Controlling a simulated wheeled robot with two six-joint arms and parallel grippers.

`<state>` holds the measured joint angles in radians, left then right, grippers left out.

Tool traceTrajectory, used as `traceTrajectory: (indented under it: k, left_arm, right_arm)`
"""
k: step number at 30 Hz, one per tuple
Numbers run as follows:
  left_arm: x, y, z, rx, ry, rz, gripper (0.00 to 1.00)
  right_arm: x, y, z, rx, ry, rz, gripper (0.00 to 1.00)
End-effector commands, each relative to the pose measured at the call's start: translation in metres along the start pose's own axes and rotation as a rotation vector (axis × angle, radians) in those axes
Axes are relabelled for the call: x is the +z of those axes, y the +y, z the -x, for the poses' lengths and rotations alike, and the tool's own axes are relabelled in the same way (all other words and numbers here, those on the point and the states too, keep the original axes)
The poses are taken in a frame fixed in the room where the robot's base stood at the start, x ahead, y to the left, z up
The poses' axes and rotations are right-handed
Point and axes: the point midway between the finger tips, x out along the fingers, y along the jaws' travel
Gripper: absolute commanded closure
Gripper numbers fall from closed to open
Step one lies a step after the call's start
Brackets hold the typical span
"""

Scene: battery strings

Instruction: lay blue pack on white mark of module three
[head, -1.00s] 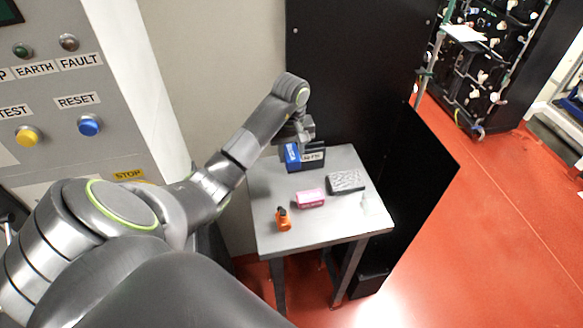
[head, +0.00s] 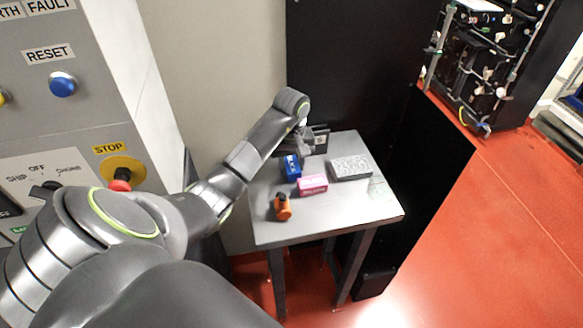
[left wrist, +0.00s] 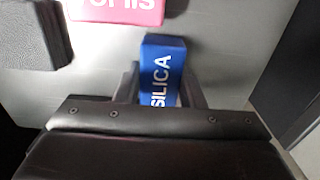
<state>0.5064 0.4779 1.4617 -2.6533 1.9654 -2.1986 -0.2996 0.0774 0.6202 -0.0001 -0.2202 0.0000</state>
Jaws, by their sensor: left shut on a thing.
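The blue pack (head: 291,167), with white lettering, is at the back left of the small grey table. In the left wrist view, the blue pack (left wrist: 163,65) reads SILICA and sits between the two fingers. My left gripper (head: 300,150) is shut on it. Whether the pack touches the tabletop I cannot tell. My right gripper is not in view. A black rack of modules (head: 490,60) stands at the upper right, cut off by the frame; I cannot make out module three or its white mark.
The table (head: 345,217) also holds a pink box (head: 312,185), an orange item (head: 282,207), a grey patterned block (head: 351,167) and a dark labelled box (head: 320,140). A black panel (head: 430,150) stands right of the table. Red floor (head: 510,220) is open at right.

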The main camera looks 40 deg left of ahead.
Motion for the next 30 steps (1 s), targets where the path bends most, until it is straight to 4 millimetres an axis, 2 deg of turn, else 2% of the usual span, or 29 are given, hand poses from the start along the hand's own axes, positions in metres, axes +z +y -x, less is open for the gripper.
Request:
traceTrajectory:
  k: [12, 13, 17, 30]
  left_arm:
    - [-0.0003, 0.0002, -0.0051, 0.001, 0.002, 0.000, 0.91]
    - [-0.0003, 0.0002, -0.0034, 0.001, 0.001, 0.000, 0.60]
    - [-0.0002, 0.0001, -0.0032, 0.000, 0.001, 0.000, 0.43]
    - [-0.0001, 0.0000, 0.0003, 0.000, 0.001, 0.000, 0.42]
  right_arm:
    - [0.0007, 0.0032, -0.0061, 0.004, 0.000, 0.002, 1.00]
    - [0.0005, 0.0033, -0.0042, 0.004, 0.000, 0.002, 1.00]
    - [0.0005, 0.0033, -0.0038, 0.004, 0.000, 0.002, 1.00]
    - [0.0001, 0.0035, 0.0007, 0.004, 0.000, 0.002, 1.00]
